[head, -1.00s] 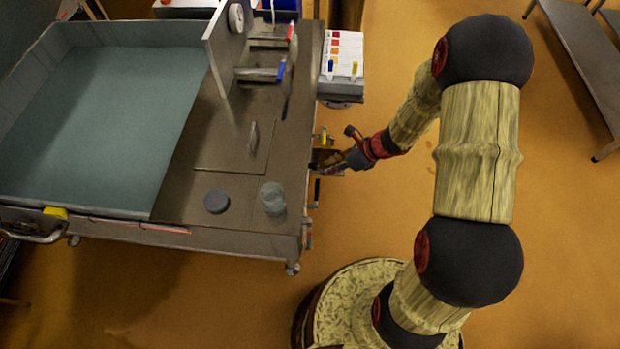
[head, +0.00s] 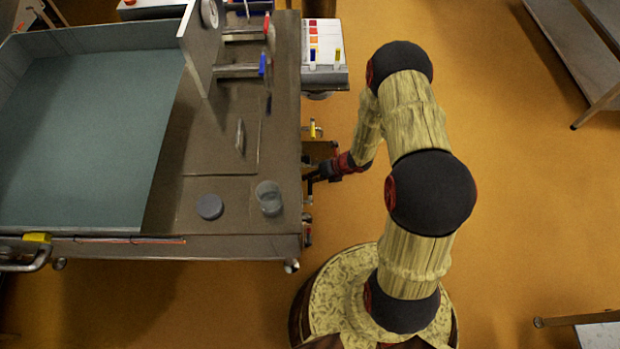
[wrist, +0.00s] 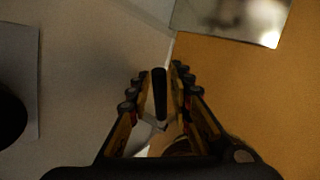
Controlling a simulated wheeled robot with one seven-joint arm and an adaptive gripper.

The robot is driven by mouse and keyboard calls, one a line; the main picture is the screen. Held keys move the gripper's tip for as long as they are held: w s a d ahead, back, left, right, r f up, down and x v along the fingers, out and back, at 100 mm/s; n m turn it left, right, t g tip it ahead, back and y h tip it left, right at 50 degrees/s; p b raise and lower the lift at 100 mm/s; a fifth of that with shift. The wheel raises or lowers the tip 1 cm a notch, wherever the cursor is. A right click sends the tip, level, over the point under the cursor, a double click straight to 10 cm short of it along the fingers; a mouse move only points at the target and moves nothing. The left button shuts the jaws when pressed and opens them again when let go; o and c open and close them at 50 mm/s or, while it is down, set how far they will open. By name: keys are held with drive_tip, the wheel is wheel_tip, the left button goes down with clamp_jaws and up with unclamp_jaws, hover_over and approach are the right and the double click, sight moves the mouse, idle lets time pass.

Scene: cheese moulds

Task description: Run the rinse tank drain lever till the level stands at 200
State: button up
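A large grey tank (head: 160,52) holding flat blue-green liquid (head: 85,140) fills the left of the head view. I cannot read its level. My gripper (head: 312,178) is at the right edge of the bench beside the tank, beside small fittings. In the wrist view my gripper (wrist: 159,80) is open, with its fingers apart on both sides of a dark upright handle (wrist: 160,95). A gap shows on each side of the handle. It looks like the lever, though the views do not confirm this. Its base is partly hidden by the fingers.
Taps with a red handle (head: 266,24) and a blue handle (head: 262,63) stand on the bench, near a round dial (head: 209,14). A glass beaker (head: 269,198) and a grey disc (head: 210,206) stand nearer. A colour chart (head: 325,42) is at the right edge.

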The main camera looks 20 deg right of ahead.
drive_tip(key=shift+w+a+f, duration=0.15)
drive_tip(key=shift+f, duration=0.15)
drive_tip(key=shift+c, duration=0.3)
drive_tip(key=c, duration=0.4)
clamp_jaws()
